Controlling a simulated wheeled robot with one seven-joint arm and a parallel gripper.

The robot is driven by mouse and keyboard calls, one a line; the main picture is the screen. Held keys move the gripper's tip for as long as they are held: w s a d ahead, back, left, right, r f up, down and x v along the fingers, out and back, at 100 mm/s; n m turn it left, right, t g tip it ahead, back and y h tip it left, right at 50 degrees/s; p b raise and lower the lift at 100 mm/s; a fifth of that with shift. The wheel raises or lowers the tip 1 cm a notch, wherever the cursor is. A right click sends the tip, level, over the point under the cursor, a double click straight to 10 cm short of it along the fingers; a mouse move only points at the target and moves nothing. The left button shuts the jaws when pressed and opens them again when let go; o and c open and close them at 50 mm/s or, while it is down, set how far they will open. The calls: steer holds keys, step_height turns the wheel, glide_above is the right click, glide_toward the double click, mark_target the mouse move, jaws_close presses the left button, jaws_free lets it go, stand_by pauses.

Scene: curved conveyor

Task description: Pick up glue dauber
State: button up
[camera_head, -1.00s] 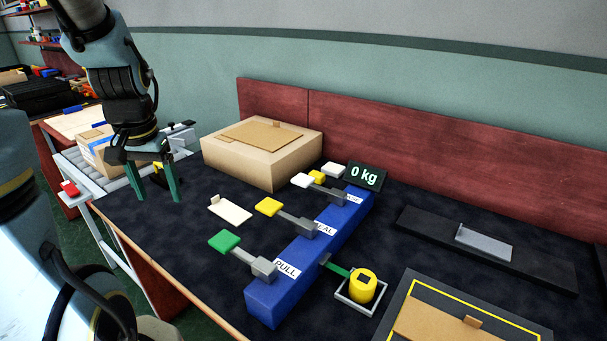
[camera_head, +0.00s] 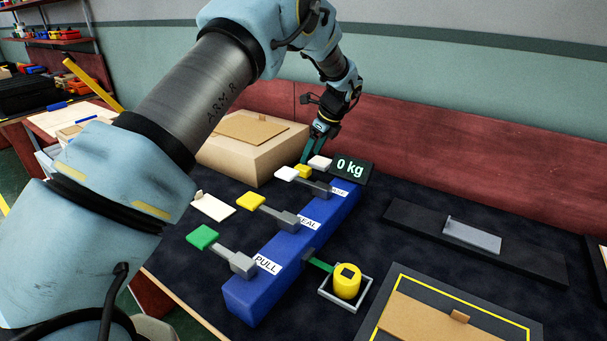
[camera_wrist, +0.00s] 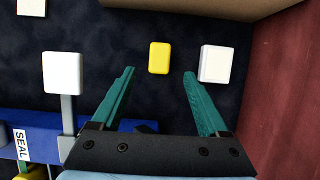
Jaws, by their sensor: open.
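No object is labelled as the glue dauber, and I cannot tell for sure which one it is. A small yellow block (camera_head: 302,171) lies on the dark table at the far end of the blue lever block. In the wrist view the yellow block (camera_wrist: 158,58) appears just beyond my fingertips, centred between them. A white block (camera_wrist: 217,63) lies to its right, and the head view shows this white block (camera_head: 319,162) too. My gripper (camera_head: 312,151) is open and empty, pointing down near both blocks. It also shows in the wrist view (camera_wrist: 159,74), with green fingers spread apart.
The blue lever block (camera_head: 245,299) carries white, yellow and green paddles. A 0 kg display (camera_head: 350,167) stands close right of my gripper, a cardboard box (camera_head: 235,157) left of it. A yellow cylinder (camera_head: 346,284) sits in a grey tray. A red panel (camera_head: 450,163) runs behind.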

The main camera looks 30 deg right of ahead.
mark_target(304, 167)
steer(key=shift+p+x, duration=1.15)
steer(key=shift+x, duration=3.15)
steer(key=shift+c, duration=0.3)
jaws_close()
